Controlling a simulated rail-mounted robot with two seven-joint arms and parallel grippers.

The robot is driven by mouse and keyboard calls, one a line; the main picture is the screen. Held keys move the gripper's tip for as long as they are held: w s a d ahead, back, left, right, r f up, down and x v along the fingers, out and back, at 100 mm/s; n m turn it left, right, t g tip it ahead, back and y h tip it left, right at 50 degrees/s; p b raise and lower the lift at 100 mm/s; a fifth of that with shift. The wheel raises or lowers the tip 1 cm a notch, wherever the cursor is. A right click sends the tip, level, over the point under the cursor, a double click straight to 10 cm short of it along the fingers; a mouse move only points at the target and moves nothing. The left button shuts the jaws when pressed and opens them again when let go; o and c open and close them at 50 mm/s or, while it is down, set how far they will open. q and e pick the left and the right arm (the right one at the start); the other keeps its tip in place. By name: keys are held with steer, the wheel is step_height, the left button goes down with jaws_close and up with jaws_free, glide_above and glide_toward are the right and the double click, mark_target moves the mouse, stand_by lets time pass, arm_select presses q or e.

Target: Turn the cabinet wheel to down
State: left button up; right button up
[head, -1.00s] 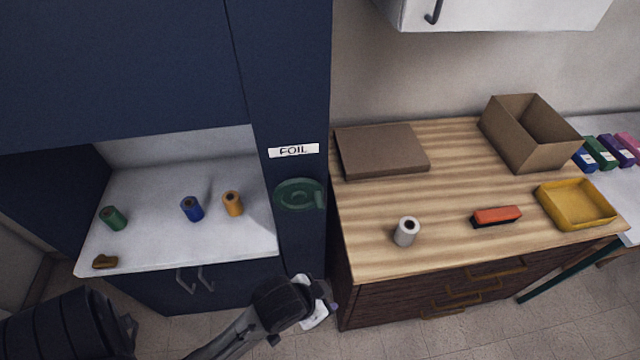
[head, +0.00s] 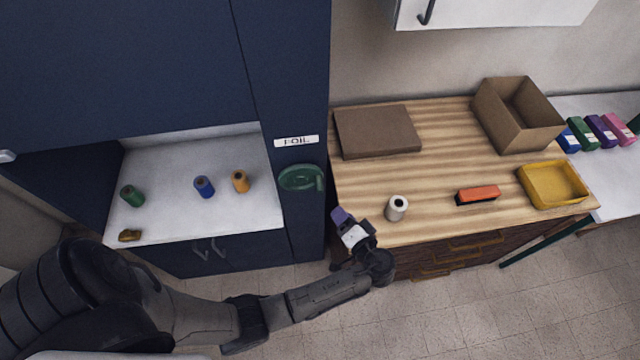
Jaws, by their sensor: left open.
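The green cabinet wheel (head: 301,178) is on the narrow dark blue cabinet front, below a white label (head: 297,141) reading FOIL. A small handle stub shows at its right side. My left gripper (head: 342,220) is below and to the right of the wheel, by the left front corner of the wooden counter. It is open and apart from the wheel, and nothing shows between its fingers. My right gripper is not in view.
The wooden counter (head: 440,130) holds a white roll (head: 396,208), an orange-black brush (head: 478,195), a yellow tray (head: 580,200), a flat brown box (head: 377,132) and an open box (head: 520,140). Colored spools stand on the white shelf (head: 160,215).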

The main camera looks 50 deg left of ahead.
mark_target(320, 184)
arm_select(q)
steer(key=p+x, duration=0.2)
steer(key=x, duration=1)
steer(key=shift+p, duration=0.3)
steer(key=shift+x, duration=0.9)
jaws_close()
